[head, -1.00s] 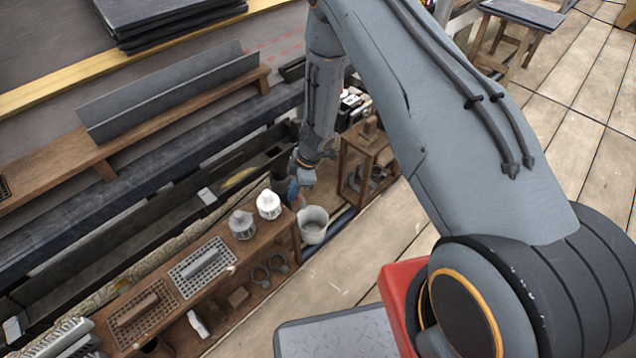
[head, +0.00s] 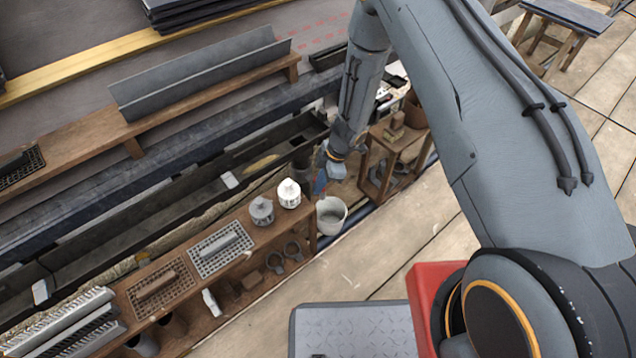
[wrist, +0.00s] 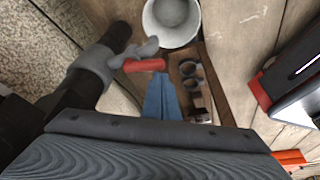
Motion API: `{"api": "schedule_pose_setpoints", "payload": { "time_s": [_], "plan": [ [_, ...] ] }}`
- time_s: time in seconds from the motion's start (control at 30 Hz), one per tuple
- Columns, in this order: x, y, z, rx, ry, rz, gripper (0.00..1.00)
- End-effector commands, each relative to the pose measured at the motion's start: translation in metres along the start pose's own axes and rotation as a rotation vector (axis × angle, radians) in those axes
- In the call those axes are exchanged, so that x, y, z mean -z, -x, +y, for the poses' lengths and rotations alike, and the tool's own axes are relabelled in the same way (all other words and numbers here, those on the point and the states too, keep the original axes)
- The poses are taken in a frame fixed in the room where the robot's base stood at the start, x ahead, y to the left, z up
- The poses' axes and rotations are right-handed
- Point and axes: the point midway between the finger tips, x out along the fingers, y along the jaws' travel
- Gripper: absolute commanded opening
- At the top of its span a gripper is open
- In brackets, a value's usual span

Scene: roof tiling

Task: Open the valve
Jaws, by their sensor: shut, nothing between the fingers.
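The valve shows in the wrist view as a grey fitting (wrist: 97,65) on a dark pipe, with a red handle (wrist: 145,65) pointing right. My gripper's blue fingers (wrist: 160,85) are shut and empty. Their tips appear just below the red handle in the picture; I cannot tell whether they touch it. In the head view my gripper (head: 320,182) is low beside the gutter's end, near the bucket, and the valve is hard to make out there.
A pale bucket (head: 331,215) stands close to my gripper and also shows in the wrist view (wrist: 172,22). A wooden bench (head: 232,262) holds a white cap (head: 289,193), a grey cap (head: 262,210) and grates. A wooden stand (head: 378,165) is to the right.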

Motion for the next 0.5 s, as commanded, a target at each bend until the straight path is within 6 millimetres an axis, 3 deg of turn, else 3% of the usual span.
{"api": "schedule_pose_setpoints", "payload": {
  "time_s": [0.5],
  "plan": [
    [-0.0005, 0.0039, -0.0049, 0.000, 0.001, -0.001, 0.00]
  ]
}}
